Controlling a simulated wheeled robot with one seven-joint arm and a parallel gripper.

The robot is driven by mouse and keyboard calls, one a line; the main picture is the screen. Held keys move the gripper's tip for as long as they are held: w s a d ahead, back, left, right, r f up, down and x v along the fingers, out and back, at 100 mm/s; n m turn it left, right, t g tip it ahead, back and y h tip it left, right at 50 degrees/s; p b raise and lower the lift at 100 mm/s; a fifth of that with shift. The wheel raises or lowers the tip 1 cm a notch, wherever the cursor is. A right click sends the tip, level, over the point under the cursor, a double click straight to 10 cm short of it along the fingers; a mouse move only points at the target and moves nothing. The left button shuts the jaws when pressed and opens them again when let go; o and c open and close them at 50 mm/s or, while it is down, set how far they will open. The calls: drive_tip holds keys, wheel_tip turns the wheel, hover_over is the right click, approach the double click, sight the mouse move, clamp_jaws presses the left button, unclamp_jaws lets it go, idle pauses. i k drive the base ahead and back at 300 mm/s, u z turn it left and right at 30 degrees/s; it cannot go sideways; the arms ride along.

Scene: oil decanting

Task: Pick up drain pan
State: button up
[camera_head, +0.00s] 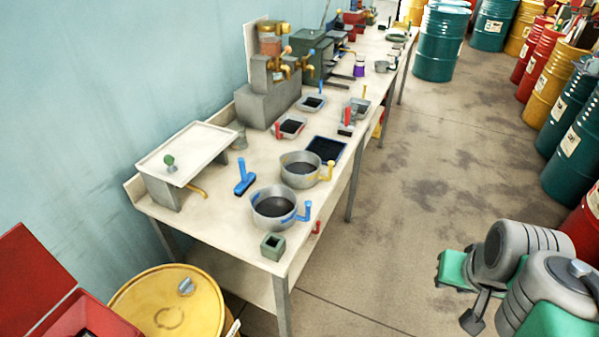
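No pan is labelled, so I cannot tell which one is the drain pan. A round grey pan (257,220) with dark liquid and a blue side handle stands near the bench's front end. A second round pan (285,172) with dark contents and a yellow spout stands just behind it. A flat dark tray with a blue rim (341,158) and a small grey tray with a red handle (294,138) lie farther back. My grey and green arm is at the lower right, well apart from the bench. Its end, apparently my gripper (458,290), is partly hidden; its opening is unclear.
The long workbench (218,207) runs along the wall. A blue tool (244,178), a green-grey block (272,246) and a raised tray (195,150) surround the pans. A yellow drum (165,305) stands lower left; drums line the right. Floor (420,190) between is clear.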

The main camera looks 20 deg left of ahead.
sight(275, 207)
drive_tip(key=i, duration=0.95)
drive_tip(key=u, duration=3.7)
